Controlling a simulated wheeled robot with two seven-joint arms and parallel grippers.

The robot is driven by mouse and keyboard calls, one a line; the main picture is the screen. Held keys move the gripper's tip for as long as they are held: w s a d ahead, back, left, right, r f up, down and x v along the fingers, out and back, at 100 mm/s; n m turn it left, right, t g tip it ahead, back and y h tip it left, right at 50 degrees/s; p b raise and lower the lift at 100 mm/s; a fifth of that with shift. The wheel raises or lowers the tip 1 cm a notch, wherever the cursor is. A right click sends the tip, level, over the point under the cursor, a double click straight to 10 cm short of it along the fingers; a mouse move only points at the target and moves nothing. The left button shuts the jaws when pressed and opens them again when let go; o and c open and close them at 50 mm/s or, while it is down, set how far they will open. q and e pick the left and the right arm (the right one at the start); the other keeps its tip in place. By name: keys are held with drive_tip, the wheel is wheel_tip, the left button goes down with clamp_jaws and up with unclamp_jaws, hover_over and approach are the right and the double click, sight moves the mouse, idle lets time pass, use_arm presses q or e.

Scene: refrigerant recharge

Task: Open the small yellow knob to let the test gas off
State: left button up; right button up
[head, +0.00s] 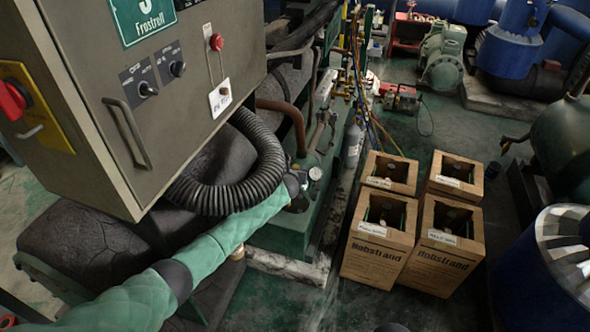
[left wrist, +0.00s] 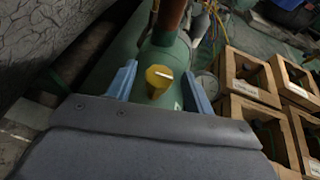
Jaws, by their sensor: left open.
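The small yellow knob (left wrist: 157,80) shows in the left wrist view on a green pipe or vessel (left wrist: 122,107), with a pale line across its top. My left gripper (left wrist: 160,71) is open, its two blue fingers on either side of the knob with gaps between. I cannot tell how deep the fingertips reach beside it. My right gripper is not in view.
A grey control cabinet (head: 190,85) and a thick black corrugated hose (head: 232,198) hang close above my left arm. A round gauge (head: 315,173) is beside the gripper. Several cardboard boxes (head: 375,250) stand on the floor to the right. A grey cylinder (head: 353,143) stands behind.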

use_arm(q)
drive_tip(key=c, duration=1)
drive_tip(key=shift+o, duration=0.2)
